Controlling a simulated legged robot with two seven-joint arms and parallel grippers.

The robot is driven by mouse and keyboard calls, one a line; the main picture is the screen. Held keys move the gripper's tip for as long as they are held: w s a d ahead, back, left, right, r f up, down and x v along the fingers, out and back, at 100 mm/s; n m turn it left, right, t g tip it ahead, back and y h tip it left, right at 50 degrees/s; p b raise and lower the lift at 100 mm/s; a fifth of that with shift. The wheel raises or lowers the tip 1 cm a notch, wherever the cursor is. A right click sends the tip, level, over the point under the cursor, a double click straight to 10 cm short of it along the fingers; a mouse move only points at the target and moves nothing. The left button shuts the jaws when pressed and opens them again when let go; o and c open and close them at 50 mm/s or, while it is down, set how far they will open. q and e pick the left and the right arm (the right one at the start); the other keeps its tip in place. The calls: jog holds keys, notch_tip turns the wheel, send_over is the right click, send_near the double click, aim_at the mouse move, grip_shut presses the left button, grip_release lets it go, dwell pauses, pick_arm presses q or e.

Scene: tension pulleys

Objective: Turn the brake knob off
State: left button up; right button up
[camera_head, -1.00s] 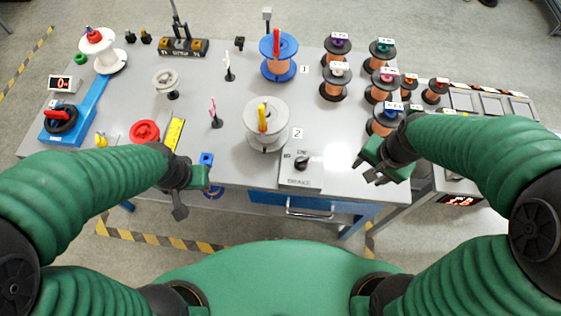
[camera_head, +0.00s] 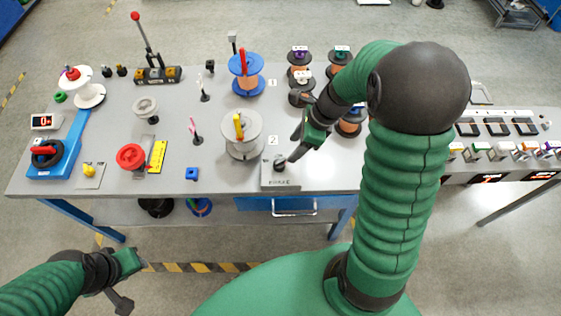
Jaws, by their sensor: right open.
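The brake box (camera_head: 280,181) is a flat grey box at the front edge of the table, labelled BRAKE. Its black knob (camera_head: 279,163) sits on top. My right gripper (camera_head: 300,142) is open, with its fingers pointing down, just above and to the right of the knob. It appears apart from the knob and holds nothing that I can see. My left gripper (camera_head: 126,282) hangs low in front of the table, at the lower left, far from the knob. The picture does not clearly show its jaw opening.
A grey spool (camera_head: 242,148) with a yellow handle stands left of the brake box, and a blue spool (camera_head: 246,82) stands behind it. Several copper spools (camera_head: 300,78) stand at the back right, partly behind my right arm. A blue drawer (camera_head: 265,203) is below.

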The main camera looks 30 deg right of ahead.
aim_at(281, 161)
jog(key=b+x, duration=0.1)
jog(key=x, duration=0.3)
jog(key=a+x, duration=0.1)
jog(key=x, duration=0.3)
jog(key=shift+s+a+r+b, duration=0.15)
jog(key=shift+a+b, duration=0.05)
jog(key=shift+b, duration=0.2)
jog(key=shift+w+a+f, duration=0.2)
jog(key=shift+w+f, duration=0.05)
jog(key=shift+f, duration=0.2)
jog(key=shift+s+d+f, duration=0.1)
jog(key=shift+d, duration=0.35)
jog(key=shift+c, duration=1.5)
jog(key=shift+a, duration=0.25)
jog(key=c, duration=0.7)
grip_shut()
pick_arm(q)
jog(key=shift+s+a+f, duration=0.1)
jog(key=shift+a+f, duration=0.1)
jog(key=shift+f, duration=0.4)
jog(key=shift+a+f, duration=0.15)
jog(key=shift+f, duration=0.4)
pick_arm(e)
jog(key=shift+d, duration=0.1)
